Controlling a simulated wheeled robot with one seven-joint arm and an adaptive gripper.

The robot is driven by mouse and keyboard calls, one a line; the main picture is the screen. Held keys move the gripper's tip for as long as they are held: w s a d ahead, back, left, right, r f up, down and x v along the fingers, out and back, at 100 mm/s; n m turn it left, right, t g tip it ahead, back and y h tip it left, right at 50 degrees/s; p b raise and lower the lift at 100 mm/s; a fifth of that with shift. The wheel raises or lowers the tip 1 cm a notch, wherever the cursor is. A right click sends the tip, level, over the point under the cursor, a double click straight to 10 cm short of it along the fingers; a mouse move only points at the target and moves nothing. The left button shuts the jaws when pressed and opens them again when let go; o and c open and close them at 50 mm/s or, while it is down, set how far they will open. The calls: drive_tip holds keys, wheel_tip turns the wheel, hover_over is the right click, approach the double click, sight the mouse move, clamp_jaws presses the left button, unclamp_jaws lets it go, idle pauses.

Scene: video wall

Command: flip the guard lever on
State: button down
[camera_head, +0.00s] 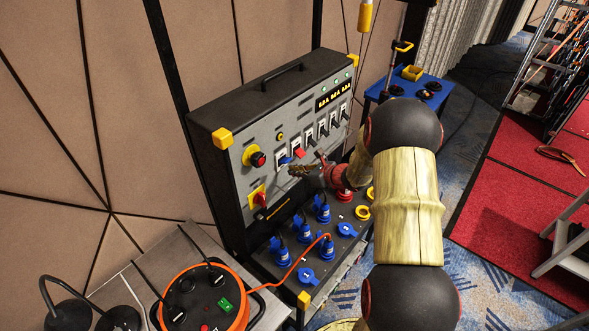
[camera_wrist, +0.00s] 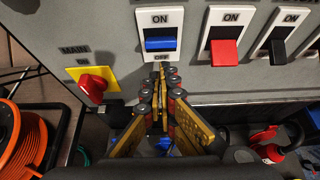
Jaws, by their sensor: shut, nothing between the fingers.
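A grey control panel (camera_head: 262,135) carries a row of switches with white plates. In the wrist view, a blue lever (camera_wrist: 160,43) sits below an ON label and just above an OFF label. To its right are a red lever (camera_wrist: 224,52) and a black lever (camera_wrist: 279,52), each below an ON label. I see no label naming the guard lever. My gripper (camera_wrist: 160,72) is shut and empty, its tips just below the blue lever's plate; contact cannot be told. In the head view, my gripper (camera_head: 296,170) is in front of the panel, near the blue lever (camera_head: 285,160).
A red rotary MAIN switch (camera_wrist: 93,86) on a yellow plate is left of my gripper. Blue plugs (camera_head: 303,229) stand on the lower ledge. An orange cable reel (camera_head: 240,318) is at front left. The red-topped knob (camera_head: 257,159) is left of the levers.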

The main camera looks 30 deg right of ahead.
drive_tip(key=shift+r, duration=0.1)
drive_tip(key=shift+r+p, duration=0.4)
drive_tip(key=shift+r, duration=0.35)
drive_tip(key=shift+r, duration=0.1)
